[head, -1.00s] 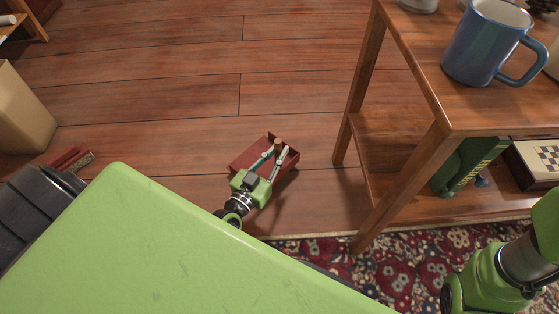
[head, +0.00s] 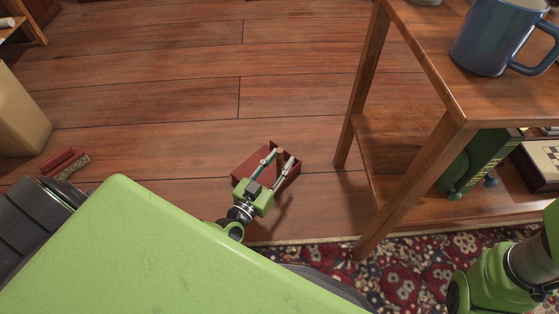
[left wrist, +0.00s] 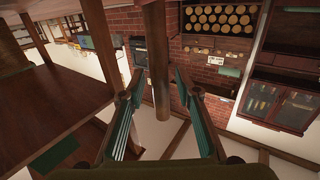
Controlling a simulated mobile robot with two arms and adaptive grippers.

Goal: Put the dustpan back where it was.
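The dustpan (head: 250,162), a dark red open box shape, is on the wooden floor left of the small table in the head view. The top of its upright handle (head: 280,152) shows light brown. My left gripper (head: 277,162) is above the pan with its fingers spread on either side of the handle. In the left wrist view the handle (left wrist: 157,50) is a brown rod between the two fingers (left wrist: 157,88), with gaps at both sides. The gripper hides part of the pan. My right gripper is out of view; only its green arm shows at the lower right.
A wooden table (head: 455,95) with a blue mug (head: 490,38) on top stands close to the right. A patterned rug (head: 405,275) lies under its near side. A red brush (head: 65,162) and a beige bin (head: 20,115) are at the left. Floor beyond the dustpan is clear.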

